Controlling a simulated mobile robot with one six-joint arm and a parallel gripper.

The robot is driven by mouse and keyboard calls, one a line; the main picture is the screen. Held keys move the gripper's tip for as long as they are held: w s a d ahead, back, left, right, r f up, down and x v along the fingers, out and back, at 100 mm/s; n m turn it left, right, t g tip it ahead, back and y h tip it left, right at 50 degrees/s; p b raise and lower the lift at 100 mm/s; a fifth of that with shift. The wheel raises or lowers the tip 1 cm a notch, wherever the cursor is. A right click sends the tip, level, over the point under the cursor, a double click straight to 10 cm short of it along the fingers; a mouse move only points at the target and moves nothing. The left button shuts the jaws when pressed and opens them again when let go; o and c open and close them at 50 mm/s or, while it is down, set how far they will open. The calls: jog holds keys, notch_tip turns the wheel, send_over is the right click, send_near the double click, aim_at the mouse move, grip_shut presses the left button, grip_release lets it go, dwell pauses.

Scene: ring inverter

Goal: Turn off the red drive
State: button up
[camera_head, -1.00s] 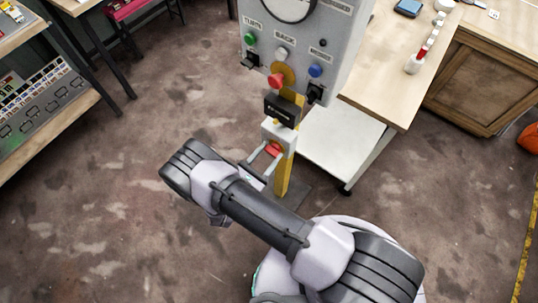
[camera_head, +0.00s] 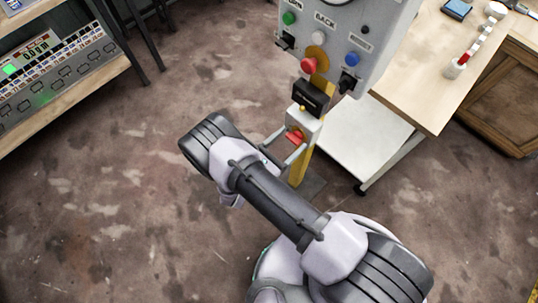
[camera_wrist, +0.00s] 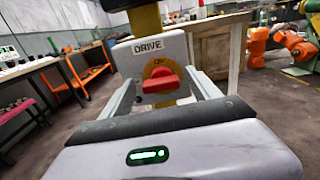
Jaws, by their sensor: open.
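The drive switch box (camera_wrist: 185,50) is pale grey, on a yellow post, with a label reading DRIVE in the wrist view. Its red rotary knob (camera_wrist: 162,80) sits on a yellow disc with its handle lying about horizontal. The small marking on the disc is hard to read. In the head view the red knob (camera_head: 294,137) shows below a black box. My gripper (camera_wrist: 162,78) is open, with one finger to each side of the knob and gaps on both sides. In the head view my gripper (camera_head: 290,140) reaches the front of the switch box. Finger contact cannot be told.
Above is a grey control panel (camera_head: 375,40) with a red button (camera_head: 309,65) and several coloured buttons. A wooden workbench (camera_head: 440,75) stands to the right. A shelf with a lit device (camera_head: 60,70) stands at the left. Open floor lies between.

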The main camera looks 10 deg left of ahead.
jog(key=p+v, duration=0.1)
jog(key=v, duration=1.6)
jog(key=shift+p, duration=0.3)
jog(key=shift+a, duration=0.1)
